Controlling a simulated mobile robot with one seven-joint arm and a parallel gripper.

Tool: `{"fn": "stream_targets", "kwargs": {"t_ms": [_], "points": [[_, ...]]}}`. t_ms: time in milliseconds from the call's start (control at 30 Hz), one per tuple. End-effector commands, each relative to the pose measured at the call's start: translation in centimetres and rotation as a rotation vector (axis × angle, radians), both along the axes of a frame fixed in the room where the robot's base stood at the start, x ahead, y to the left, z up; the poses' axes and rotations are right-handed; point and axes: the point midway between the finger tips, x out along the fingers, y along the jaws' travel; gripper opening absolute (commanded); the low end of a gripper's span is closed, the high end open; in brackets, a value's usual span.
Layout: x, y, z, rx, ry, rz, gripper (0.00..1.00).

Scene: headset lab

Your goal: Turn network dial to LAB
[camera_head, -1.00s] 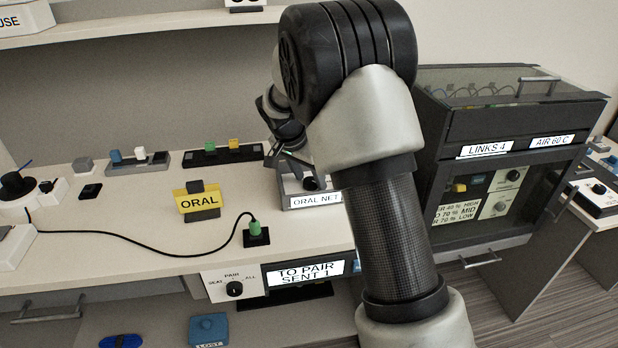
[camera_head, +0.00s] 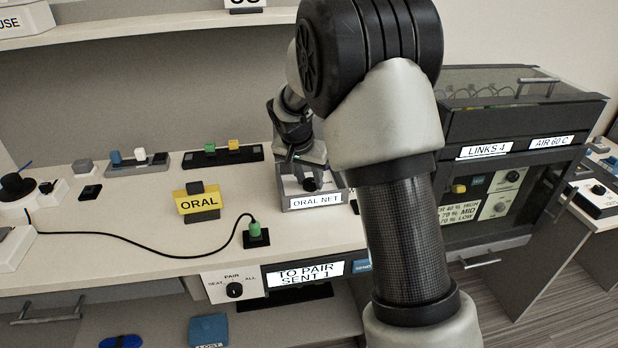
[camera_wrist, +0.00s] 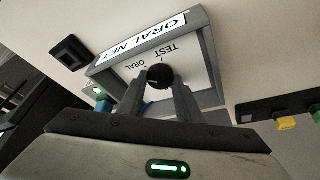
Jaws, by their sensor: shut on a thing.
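The network dial (camera_head: 310,184) is a black knob on the face of a small grey box (camera_head: 286,204) whose label reads ORAL NET. In the wrist view the dial (camera_wrist: 160,76) sits between my fingertips, with the words TEST and ORAL printed beside it. No LAB mark is visible; part of the face lies behind the fingers. My gripper (camera_wrist: 161,84) is shut on the dial, one finger on each side. In the head view my gripper (camera_head: 308,168) reaches down to the box from behind, partly hidden by my arm.
A PAIR dial (camera_head: 234,290) is on the bench front below. A dark cabinet (camera_head: 500,130) stands to the right.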

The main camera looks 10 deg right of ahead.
Motion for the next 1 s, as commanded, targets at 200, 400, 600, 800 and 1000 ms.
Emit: {"fn": "stream_targets", "kwargs": {"t_ms": [200,400,600,800,1000], "points": [[-0.15,-0.29,0.27,0.002,0.0,0.199,0.09],[-0.24,-0.48,0.37,0.004,0.002,0.386,0.09],[-0.23,-0.61,0.46,0.005,0.001,0.577,0.09],[-0.22,-0.77,0.44,0.006,0.002,0.765,0.09],[-0.16,-0.87,0.41,0.007,0.001,0.956,0.09]]}}
